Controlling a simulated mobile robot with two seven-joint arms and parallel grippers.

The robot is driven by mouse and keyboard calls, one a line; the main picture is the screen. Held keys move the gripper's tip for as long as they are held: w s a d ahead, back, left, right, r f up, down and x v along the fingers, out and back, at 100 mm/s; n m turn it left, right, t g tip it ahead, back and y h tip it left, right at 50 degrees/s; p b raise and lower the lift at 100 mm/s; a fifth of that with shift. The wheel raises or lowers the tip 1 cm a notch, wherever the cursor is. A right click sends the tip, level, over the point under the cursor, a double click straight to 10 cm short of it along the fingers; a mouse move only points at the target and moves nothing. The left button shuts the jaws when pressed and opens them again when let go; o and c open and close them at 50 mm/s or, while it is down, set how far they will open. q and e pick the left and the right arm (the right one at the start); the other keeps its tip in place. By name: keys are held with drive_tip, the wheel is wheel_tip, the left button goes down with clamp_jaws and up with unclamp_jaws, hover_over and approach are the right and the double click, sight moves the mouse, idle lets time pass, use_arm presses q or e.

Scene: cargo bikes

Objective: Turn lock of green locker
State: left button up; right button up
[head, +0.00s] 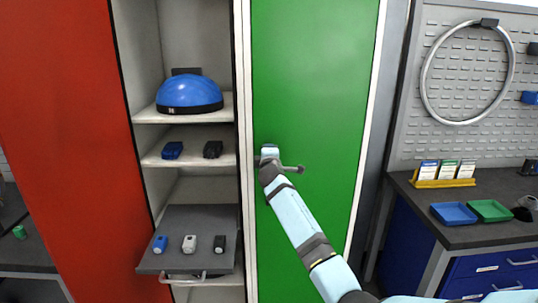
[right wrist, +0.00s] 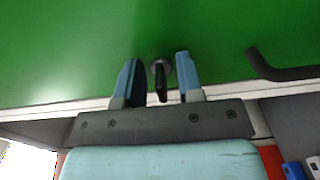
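The green locker (head: 318,90) has a tall, closed green door. My right gripper (head: 268,150) is at the left side of this door, hiding the lock in the head view. In the right wrist view, the lock (right wrist: 160,80) is a small dark key-like piece with a round grey base on the green door (right wrist: 70,50). My right gripper (right wrist: 156,78) is open, its two blue fingers on either side of the lock, with visible gaps. The door handle (head: 293,169) is just right of the gripper; it also shows in the right wrist view (right wrist: 280,72). My left gripper is not in view.
Left of the green door is an open compartment with a blue helmet (head: 189,94), several small items and a pulled-out grey tray (head: 180,220). A red door (head: 55,130) stands further left. A workbench (head: 480,235) with small trays is at the right.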

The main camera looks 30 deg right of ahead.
drive_tip(key=shift+s, duration=0.1)
drive_tip(key=v, duration=1.3)
drive_tip(key=shift+s+a+b, duration=0.25)
drive_tip(key=shift+a+b, duration=0.05)
drive_tip(key=shift+b, duration=0.1)
drive_tip(key=shift+f, duration=0.1)
